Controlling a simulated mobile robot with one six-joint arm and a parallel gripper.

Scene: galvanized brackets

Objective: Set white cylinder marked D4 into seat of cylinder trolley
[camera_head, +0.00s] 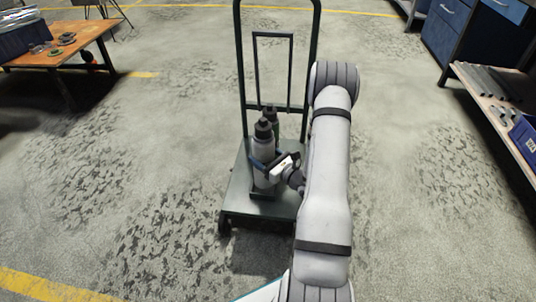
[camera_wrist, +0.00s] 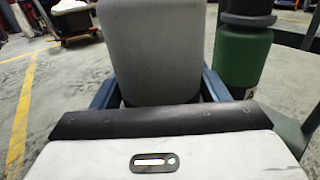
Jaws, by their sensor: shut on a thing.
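The white cylinder (camera_head: 262,150), pale grey-white with a dark top, stands upright over the deck of the cylinder trolley (camera_head: 240,195). My gripper (camera_head: 265,170) is shut around its body from the near right side. In the wrist view the cylinder (camera_wrist: 160,45) fills the space between the two blue fingers of my gripper (camera_wrist: 158,90). Its lower end is partly hidden, and I cannot tell whether it rests in the seat or hangs just above it. No D4 mark is readable.
A green cylinder (camera_wrist: 243,55) with a dark top stands close beside the white one on the trolley. The trolley's upright handle frame (camera_head: 241,60) rises behind. A wooden table (camera_head: 85,38) is at far left, a shelf (camera_head: 490,110) at right. Floor around the trolley is clear.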

